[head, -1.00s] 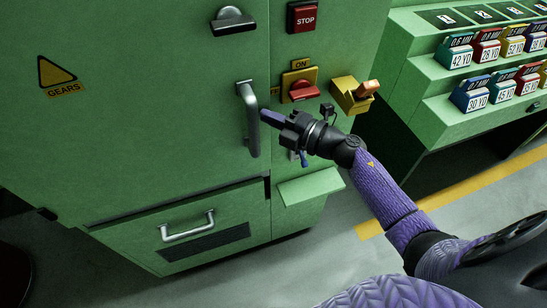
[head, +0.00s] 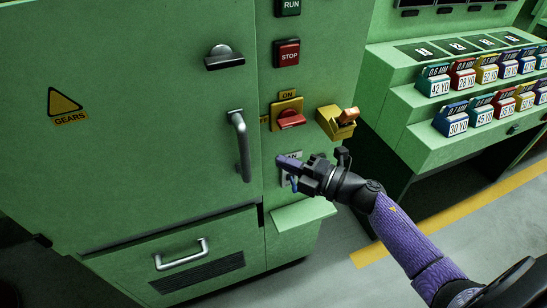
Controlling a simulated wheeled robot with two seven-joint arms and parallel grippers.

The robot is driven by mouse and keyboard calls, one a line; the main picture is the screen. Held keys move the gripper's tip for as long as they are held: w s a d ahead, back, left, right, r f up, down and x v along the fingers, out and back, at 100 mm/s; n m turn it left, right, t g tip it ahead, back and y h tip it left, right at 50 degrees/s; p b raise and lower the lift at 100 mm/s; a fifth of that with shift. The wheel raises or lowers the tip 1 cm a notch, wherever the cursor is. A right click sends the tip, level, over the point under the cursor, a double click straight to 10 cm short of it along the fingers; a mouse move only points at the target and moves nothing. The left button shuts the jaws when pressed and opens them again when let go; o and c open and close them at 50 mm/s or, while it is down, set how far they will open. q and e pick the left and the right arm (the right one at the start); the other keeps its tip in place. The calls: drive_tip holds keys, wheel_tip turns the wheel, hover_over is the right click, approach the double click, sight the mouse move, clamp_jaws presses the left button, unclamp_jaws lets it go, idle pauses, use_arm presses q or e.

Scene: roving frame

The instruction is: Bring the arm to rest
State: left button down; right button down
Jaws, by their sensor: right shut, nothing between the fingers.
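My purple right arm comes in from the lower right. My left gripper is not in the head view.
The green machine (head: 150,150) has a black latch (head: 224,57), a drawer handle (head: 182,255), a red STOP button (head: 287,53), a yellow box (head: 336,123) and a small shelf (head: 303,214). At right, a stepped green rack (head: 420,150) holds several coloured boxes. Open floor lies below it.

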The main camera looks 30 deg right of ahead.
drive_tip(key=v, duration=0.6)
drive_tip(key=s+d+f+m+g+h, duration=0.15)
drive_tip(key=s+f+m+h, duration=0.3)
drive_tip(key=f+m, duration=0.55)
drive_tip(key=s+d+f+m+g+h, duration=0.15)
drive_tip(key=s+f+m+h, duration=0.35)
drive_tip(key=f, duration=0.9)
drive_tip(key=s+a+f+m+g, duration=0.2)
drive_tip(key=s+a+f+g, duration=0.1)
drive_tip(key=s, duration=0.5)
drive_tip(key=s+a+f+m+g, duration=0.3)
drive_tip(key=s+f, duration=0.3)
drive_tip(key=s, duration=0.2)
drive_tip(key=s+a+f+m+g+h, duration=0.1)
drive_tip(key=s+a+f+m+g, duration=0.1)
drive_tip(key=s, duration=0.7)
wheel_tip(320, 180, down, 2)
drive_tip(key=a+g, duration=0.1)
drive_tip(key=g, duration=0.2)
drive_tip(key=shift+a+f, duration=0.2)
drive_tip(key=shift+a, duration=0.1)
